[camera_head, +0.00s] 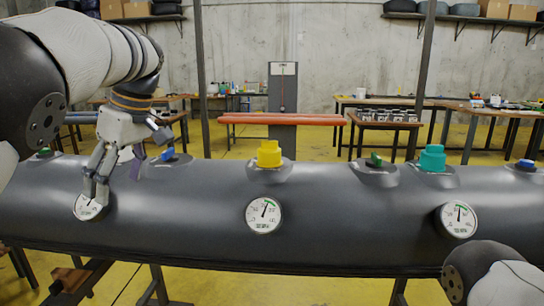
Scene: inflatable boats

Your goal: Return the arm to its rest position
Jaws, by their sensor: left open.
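My left arm (85,55) comes in from the upper left. My left gripper (113,184) points down with its fingers spread, in front of the dark grey inflatable tube (340,225). Its left finger overlaps the top of the left round gauge (88,207) in the view; I cannot tell whether they touch. I see nothing held between the fingers. A rounded part of my right arm (490,275) shows at the lower right; my right gripper is out of view.
On the tube are a yellow valve cap (269,154), a teal cap (432,158), a blue valve (168,155), a middle gauge (263,215) and a right gauge (459,220). Behind stand workbenches (378,122) and orange tubes (283,119). Free room lies above the tube's middle.

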